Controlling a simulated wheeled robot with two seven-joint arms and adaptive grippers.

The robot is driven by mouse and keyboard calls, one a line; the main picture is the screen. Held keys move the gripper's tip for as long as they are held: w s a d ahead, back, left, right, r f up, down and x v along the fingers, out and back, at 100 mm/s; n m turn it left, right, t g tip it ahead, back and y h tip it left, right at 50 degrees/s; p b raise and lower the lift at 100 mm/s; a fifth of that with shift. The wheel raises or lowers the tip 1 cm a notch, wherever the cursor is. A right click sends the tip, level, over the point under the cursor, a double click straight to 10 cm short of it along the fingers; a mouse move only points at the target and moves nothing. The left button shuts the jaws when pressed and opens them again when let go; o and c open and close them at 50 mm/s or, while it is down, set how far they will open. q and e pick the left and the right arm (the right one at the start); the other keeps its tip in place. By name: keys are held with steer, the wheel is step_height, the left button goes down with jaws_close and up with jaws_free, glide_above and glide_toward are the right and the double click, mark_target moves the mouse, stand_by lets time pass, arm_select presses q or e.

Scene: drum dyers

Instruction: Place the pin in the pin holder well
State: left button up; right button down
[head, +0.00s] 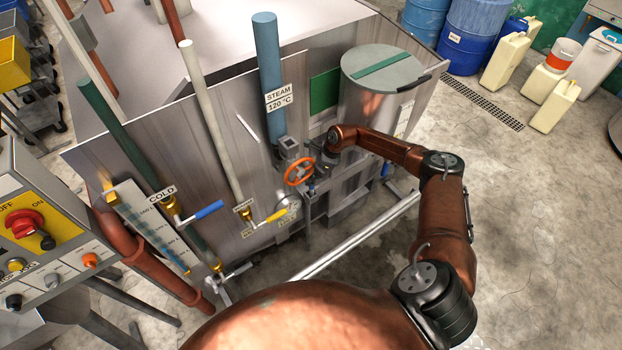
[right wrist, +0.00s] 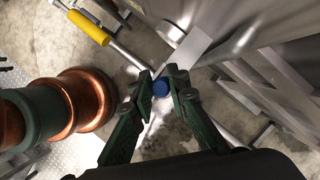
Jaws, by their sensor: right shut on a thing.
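My right gripper (right wrist: 160,76) has its two green fingers closed on a small blue round-ended piece, the pin (right wrist: 160,89), seen nearly end-on in the right wrist view. The rest of the pin's length is hidden. In the head view my right arm reaches to the front of the steel machine, and the right gripper (head: 318,172) is beside the orange handwheel (head: 299,170), small and partly hidden by my wrist. I cannot make out the pin holder well for certain in either view. My left gripper is not in view.
Blue (head: 208,210) and yellow (head: 276,216) lever handles stick out from the machine front, left of my right arm. A blue steam pipe (head: 268,75) rises above the handwheel. A long steel bar (head: 350,240) crosses low in front.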

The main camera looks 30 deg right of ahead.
steer(key=c, duration=2.3)
jaws_free()
steer(key=shift+f, duration=0.15)
steer(key=o, duration=0.5)
steer(key=shift+c, duration=0.2)
steer(key=shift+r, duration=0.25)
steer(key=b+v, duration=0.2)
steer(key=v, duration=0.5)
steer(key=shift+d+r, duration=0.1)
steer(key=shift+r, duration=0.05)
